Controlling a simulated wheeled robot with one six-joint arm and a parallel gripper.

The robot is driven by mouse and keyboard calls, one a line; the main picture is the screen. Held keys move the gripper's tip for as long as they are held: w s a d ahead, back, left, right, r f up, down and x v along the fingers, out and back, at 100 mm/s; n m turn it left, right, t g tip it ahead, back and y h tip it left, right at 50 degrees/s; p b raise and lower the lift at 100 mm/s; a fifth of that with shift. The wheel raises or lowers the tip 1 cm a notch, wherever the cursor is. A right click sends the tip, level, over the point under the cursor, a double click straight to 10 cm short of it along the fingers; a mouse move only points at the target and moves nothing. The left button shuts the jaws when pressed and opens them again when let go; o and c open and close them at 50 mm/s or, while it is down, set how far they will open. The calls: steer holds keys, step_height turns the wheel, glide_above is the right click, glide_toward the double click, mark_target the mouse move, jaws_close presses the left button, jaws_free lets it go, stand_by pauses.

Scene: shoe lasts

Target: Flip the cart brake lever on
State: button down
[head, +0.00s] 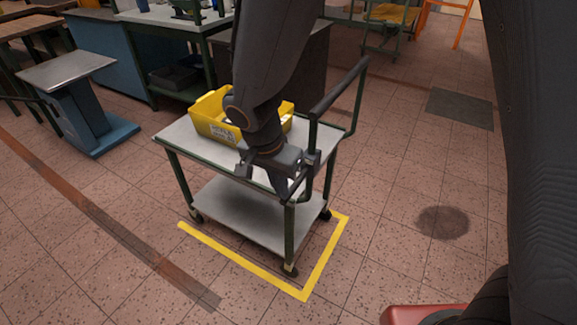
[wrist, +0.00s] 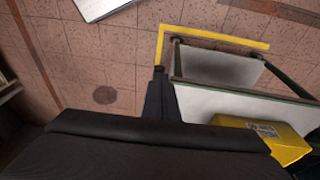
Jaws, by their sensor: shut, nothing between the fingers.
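The cart (head: 175,133) has a grey top, a lower shelf (head: 250,210), green legs, small casters and a dark push handle (head: 340,90) at its right end. I cannot make out the brake lever in either view; it may be hidden by my arm or too small to tell. My gripper (head: 284,190) points down at the cart's near right corner, in front of the handle end. In the wrist view my gripper (wrist: 159,72) is shut and empty, beside the end of the cart top (wrist: 230,104). I cannot tell whether it touches the cart.
A yellow bin (head: 210,122) with a label stands on the cart top, partly behind my arm. Yellow tape (head: 245,272) marks the floor around the cart's near corner. A blue-based stand (head: 105,138) is at the left. The floor right of the cart is clear.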

steer(key=shift+s+a+f+b, duration=0.1)
steer(key=shift+s+f+b, duration=0.05)
steer(key=shift+f+b, duration=0.5)
steer(key=shift+s+f+b, duration=0.1)
steer(key=shift+f+b, duration=0.35)
steer(key=shift+f, duration=0.3)
steer(key=shift+s+f, duration=0.1)
steer(key=shift+a+r+p, duration=0.1)
steer(key=shift+r+p, duration=0.25)
steer(key=shift+r, duration=0.15)
steer(key=s+a+r+p, duration=0.1)
steer(key=s+a+r, duration=0.4)
steer(key=r, duration=0.4)
steer(key=shift+s+r, duration=0.3)
steer(key=shift+s, duration=0.45)
steer(key=d+f+n+g+y, duration=0.1)
steer(key=d+n, duration=0.4)
steer(key=d, duration=2.2)
steer(key=shift+d+f+n+g+y, duration=0.3)
steer(key=shift+d+f+y, duration=0.1)
steer(key=shift+f, duration=0.1)
